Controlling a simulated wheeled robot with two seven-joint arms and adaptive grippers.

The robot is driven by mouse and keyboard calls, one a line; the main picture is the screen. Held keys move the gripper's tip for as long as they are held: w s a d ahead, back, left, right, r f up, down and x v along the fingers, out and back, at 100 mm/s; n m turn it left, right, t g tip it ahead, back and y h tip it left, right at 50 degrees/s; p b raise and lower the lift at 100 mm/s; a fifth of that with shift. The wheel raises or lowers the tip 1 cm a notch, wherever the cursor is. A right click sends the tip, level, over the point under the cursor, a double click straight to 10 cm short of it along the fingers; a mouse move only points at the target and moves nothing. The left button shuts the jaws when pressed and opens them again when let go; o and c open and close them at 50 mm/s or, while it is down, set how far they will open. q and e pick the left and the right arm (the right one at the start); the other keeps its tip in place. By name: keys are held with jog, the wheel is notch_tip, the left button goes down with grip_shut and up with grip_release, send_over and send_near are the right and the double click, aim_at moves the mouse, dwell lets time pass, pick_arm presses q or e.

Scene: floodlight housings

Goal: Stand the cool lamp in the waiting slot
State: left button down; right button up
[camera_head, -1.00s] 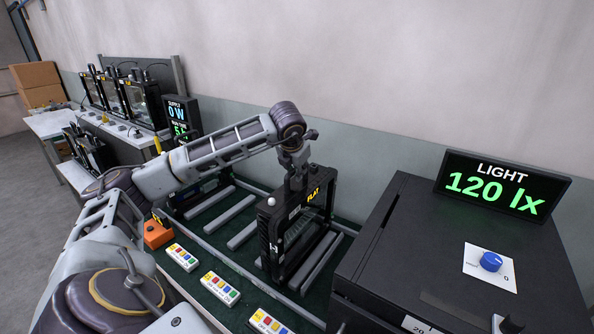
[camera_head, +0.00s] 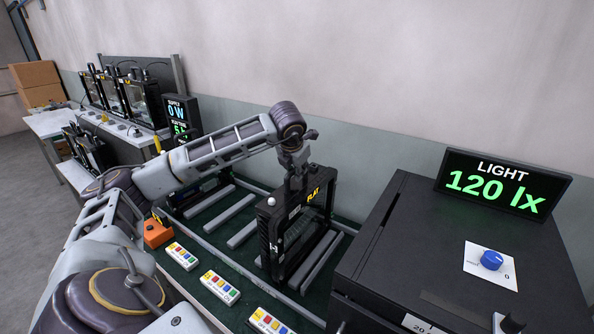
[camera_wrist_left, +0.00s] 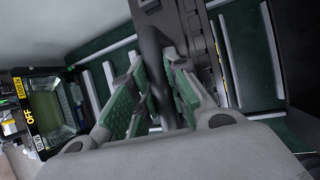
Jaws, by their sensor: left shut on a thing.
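A black framed lamp marked FLAT (camera_head: 272,238) stands upright among the grey rails on the green bench top in the head view. My left gripper (camera_head: 297,180) is above it, shut on its top handle. In the left wrist view, my left gripper (camera_wrist_left: 158,92) has its green-padded fingers around a dark bar, the handle (camera_wrist_left: 152,50). Whether the lamp's foot rests on the bench or hangs just above it, I cannot tell. My right gripper is not in view.
Grey rails (camera_head: 240,236) form slots left of the held lamp. Several button strips (camera_head: 219,287) and an orange block (camera_head: 157,233) line the front edge. A large black box (camera_head: 410,250) with a LIGHT 120 lx display (camera_head: 502,186) stands close on the right. More lamps (camera_head: 147,101) stand at the back left.

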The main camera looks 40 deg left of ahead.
pick_arm(q)
jog(key=shift+f+b, duration=0.2)
jog(key=shift+b, duration=0.4)
dwell(1.7)
jog(key=shift+d+f+b, duration=0.2)
jog(key=shift+f+b, duration=0.1)
jog(key=shift+f, duration=0.2)
dwell(0.5)
jog(key=c, duration=1.3)
grip_release()
jog(key=shift+s, duration=0.1)
jog(key=shift+s+f, duration=0.1)
jog(key=shift+f, duration=0.15)
jog(key=shift+v, duration=0.75)
jog(key=v, duration=1.1)
jog(key=shift+r, duration=0.15)
notch_tip(320, 180, up, 9)
jog(key=p, duration=0.9)
jog(key=shift+r+p, duration=0.5)
jog(key=shift+p, duration=0.05)
